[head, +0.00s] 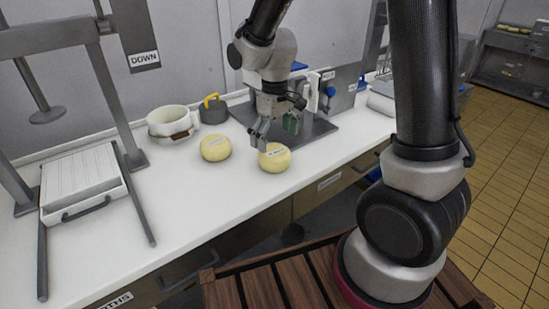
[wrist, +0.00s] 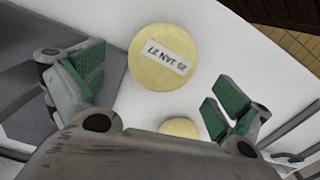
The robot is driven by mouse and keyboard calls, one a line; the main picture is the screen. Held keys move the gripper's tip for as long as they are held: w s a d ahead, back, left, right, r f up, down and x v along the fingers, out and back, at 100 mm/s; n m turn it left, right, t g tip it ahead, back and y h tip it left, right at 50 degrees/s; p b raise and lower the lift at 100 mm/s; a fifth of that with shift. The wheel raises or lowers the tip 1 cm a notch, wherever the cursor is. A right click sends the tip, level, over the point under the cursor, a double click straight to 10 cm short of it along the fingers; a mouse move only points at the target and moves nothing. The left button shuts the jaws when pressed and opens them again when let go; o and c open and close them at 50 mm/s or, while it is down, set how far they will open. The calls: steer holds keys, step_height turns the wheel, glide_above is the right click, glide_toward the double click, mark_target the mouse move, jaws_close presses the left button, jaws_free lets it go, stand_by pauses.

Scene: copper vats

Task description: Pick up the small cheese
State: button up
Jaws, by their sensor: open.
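Two round pale-yellow cheeses lie on the white counter, and they look close in size in the head view. The right cheese (head: 274,159) has a label on top. The left cheese (head: 215,148) sits a short way off to its left, also labelled. My gripper (head: 275,130) is open and empty, above and just behind the right cheese. In the wrist view, a cheese with a date label (wrist: 157,66) lies ahead, between and beyond the open green-padded fingers (wrist: 155,90). The other cheese (wrist: 180,127) is partly hidden by my gripper body.
A white pot (head: 168,122) and a grey weight with a yellow handle (head: 213,110) stand behind the cheeses. A press frame (head: 118,85) with a slatted white tray (head: 82,178) is at left. A grey board (head: 312,132) lies right of the cheeses. The counter front is clear.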

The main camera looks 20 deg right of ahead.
mark_target(274, 150)
step_height(274, 150, down, 6)
steer(key=shift+s+a+r, duration=0.1)
steer(key=shift+s+r, duration=0.05)
steer(key=shift+r, duration=0.1)
steer(key=c, duration=1.3)
steer(key=shift+o, duration=0.2)
steer(key=shift+r, duration=0.1)
